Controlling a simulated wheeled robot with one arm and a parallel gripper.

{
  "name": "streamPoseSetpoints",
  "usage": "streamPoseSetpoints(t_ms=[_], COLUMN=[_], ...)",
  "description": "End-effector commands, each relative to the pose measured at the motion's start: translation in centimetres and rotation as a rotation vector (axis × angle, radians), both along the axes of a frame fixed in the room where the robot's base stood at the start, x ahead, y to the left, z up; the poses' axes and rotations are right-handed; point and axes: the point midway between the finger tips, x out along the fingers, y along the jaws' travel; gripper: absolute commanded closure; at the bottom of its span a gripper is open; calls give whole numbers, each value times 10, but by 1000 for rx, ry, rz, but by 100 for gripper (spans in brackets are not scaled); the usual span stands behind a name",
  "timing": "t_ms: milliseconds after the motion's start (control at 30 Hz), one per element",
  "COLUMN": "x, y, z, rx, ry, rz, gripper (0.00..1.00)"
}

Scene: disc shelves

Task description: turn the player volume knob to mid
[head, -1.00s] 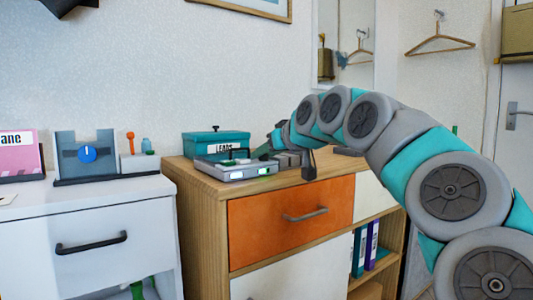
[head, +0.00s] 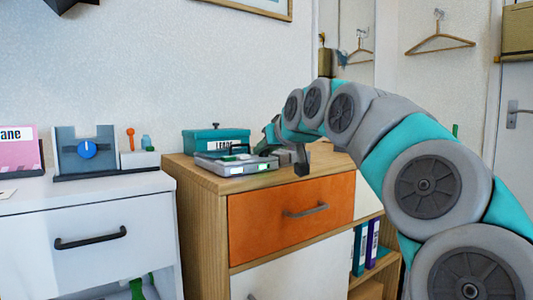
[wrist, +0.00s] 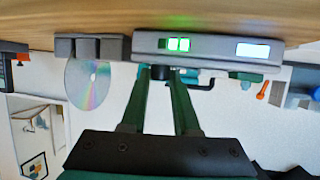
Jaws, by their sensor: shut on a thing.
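The player is a flat grey box (head: 236,168) on top of the wooden cabinet, with lit displays on its front edge. In the wrist view the player (wrist: 212,46) appears upside down, with green lit segments and a pale bright panel. Its black volume knob (wrist: 161,73) sits between my fingertips. My gripper (wrist: 162,78) is shut on the knob, with one green finger on each side. The knob's pointer or marking cannot be made out. In the head view the fingertips and the knob are too small or hidden to tell.
A teal box labelled LEADS (head: 216,142) stands behind the player. A disc (wrist: 88,82) shows by grey blocks (wrist: 92,47) beside the player. A blue-dial device (head: 87,150) stands on the white cabinet (head: 90,235) at left. An orange drawer (head: 290,208) is below.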

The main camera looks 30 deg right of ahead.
Motion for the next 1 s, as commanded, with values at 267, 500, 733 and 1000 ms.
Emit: streamPoseSetpoints(t_ms=[267,500,733,1000], x=[0,0,0,-3], y=[1,0,0,1], z=[0,0,0,2], rx=[1,1,0,0], ry=[-2,-2,-1,-2], rz=[-22,-22,-22,-22], gripper=[100,57,41,41])
